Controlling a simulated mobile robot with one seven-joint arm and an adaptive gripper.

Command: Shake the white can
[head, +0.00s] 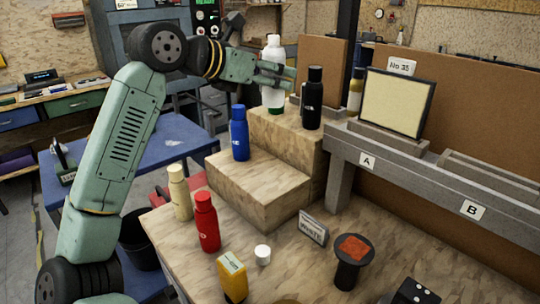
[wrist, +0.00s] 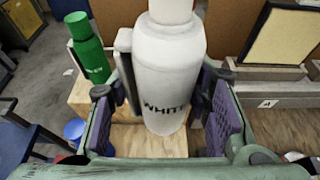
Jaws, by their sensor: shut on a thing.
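The white can (head: 273,46) is a bottle-shaped white container, upright in the head view at the back of the top wooden step. My gripper (head: 272,76) reaches in from the left and is shut around its body. In the wrist view the white can (wrist: 168,75) stands between my two finger pads, with the dark word WHITE facing the camera. My fingers hide part of its middle in the head view. I cannot tell whether its base touches the step.
A black bottle (head: 312,98) stands close to the right on the top step (head: 285,140). A blue bottle (head: 239,133) stands on the lower step. Red (head: 207,222), cream (head: 180,192) and yellow (head: 233,277) containers stand in front. A green bottle (wrist: 88,50) shows left in the wrist view.

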